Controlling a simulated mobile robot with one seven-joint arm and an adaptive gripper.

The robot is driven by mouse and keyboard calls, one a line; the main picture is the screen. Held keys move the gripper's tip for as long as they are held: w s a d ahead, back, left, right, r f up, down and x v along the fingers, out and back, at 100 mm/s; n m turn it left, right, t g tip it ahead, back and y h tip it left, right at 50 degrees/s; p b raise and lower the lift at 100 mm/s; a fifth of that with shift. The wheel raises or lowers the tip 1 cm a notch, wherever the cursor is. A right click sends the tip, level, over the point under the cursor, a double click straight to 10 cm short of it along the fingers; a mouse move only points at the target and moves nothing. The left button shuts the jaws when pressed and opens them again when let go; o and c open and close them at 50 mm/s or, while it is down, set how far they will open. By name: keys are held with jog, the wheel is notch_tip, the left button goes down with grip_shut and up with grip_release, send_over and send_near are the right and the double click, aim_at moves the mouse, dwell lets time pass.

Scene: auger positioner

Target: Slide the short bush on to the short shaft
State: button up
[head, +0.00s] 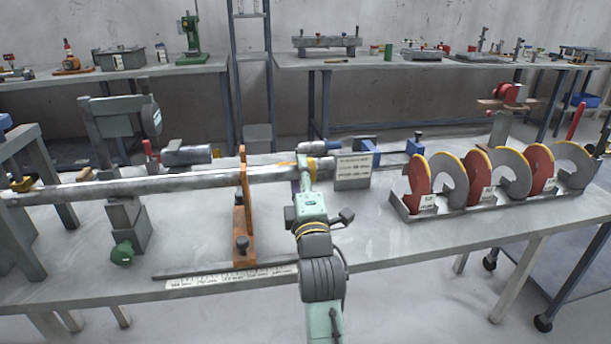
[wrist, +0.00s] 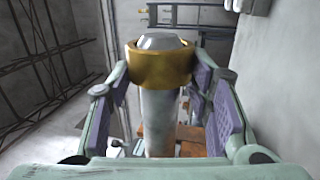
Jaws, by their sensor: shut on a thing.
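The bush is a brass-coloured ring (wrist: 160,66) in the wrist view, around the chamfered end of a grey metal shaft (wrist: 160,115). The shaft's tip shows inside and just past the ring. My gripper (wrist: 160,75) has one purple-padded finger on each side of the ring and is shut on it. In the head view my gripper (head: 305,172) is at the right part of the long horizontal shaft line (head: 140,188), near its right end. The bush is mostly hidden there by my gripper. How far it sits along the shaft cannot be told.
An orange upright support (head: 244,215) stands left of my gripper, and a grey stand (head: 126,215) further left. A sign block (head: 352,172) is close on the right. A rack of red and grey auger discs (head: 480,185) fills the table's right. The front right tabletop is clear.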

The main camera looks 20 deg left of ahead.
jog(key=shift+s+a, duration=0.65)
jog(key=shift+a, duration=0.25)
jog(key=o, duration=1.6)
jog(key=shift+o, duration=0.2)
jog(key=shift+f, duration=0.1)
jog(key=v, duration=0.7)
jog(key=shift+s, duration=0.25)
jog(key=shift+w+d, duration=0.1)
jog(key=shift+d, duration=0.1)
